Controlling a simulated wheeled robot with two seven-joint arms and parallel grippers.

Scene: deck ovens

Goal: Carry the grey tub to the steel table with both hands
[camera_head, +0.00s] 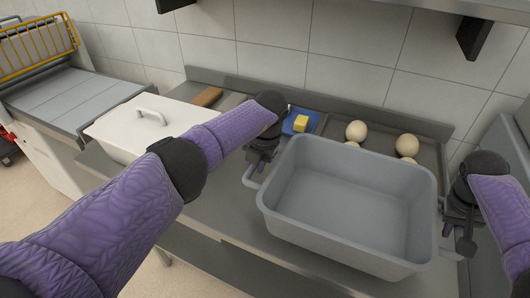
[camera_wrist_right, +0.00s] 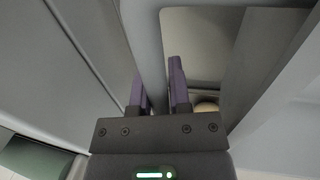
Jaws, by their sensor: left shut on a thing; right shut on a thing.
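The empty grey tub (camera_head: 345,200) is at the centre right in the head view, over the steel table (camera_head: 210,190). My left gripper (camera_head: 258,166) is shut on the handle at the tub's left end. My right gripper (camera_head: 459,226) is shut on the handle at its right end. In the right wrist view, the right gripper's two purple fingers (camera_wrist_right: 161,85) stand either side of a grey part of the tub.
On the steel table are a white lidded box (camera_head: 150,125), a brown loaf-like item (camera_head: 207,97), a blue board (camera_head: 300,122) with a yellow block (camera_head: 301,123), and several pale round balls (camera_head: 356,131) behind the tub. A wall shelf (camera_head: 420,5) hangs above.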

